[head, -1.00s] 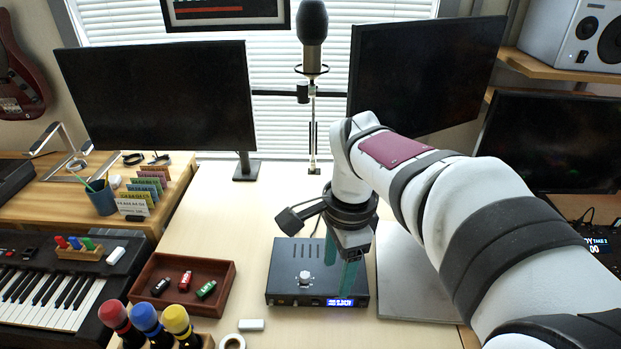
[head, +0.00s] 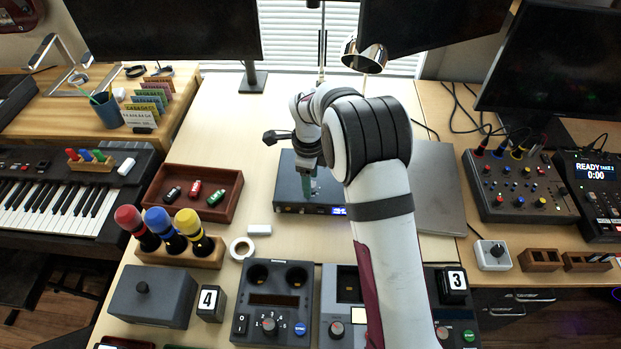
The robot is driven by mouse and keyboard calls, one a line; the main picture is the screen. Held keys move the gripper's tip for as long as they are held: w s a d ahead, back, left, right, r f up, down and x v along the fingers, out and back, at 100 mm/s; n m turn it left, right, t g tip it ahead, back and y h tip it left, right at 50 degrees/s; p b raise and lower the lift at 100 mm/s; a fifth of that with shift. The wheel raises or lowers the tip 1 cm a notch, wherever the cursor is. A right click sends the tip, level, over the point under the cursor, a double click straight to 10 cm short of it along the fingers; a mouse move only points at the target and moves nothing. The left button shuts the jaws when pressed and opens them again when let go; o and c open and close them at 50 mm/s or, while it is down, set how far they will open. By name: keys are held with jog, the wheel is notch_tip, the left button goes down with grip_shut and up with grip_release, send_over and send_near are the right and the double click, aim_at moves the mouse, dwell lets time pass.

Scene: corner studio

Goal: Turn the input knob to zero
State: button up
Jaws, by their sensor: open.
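A dark box (head: 287,188) with a lit blue display on its front edge stands at the back middle of the table. My gripper (head: 311,190) is over this box, its teal fingers pointing down. It is open, and I cannot make out anything between the fingers. The gripper and arm cover the right part of the box, and the knob on its top is hidden or too small to tell. I cannot read which is labelled input.
A black-fronted console (head: 272,289) is in front. A mixer (head: 517,188) and recorder (head: 596,196) stand right. A grey plate (head: 437,195) lies beside my arm.

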jog(key=shift+f, duration=0.3)
grip_shut()
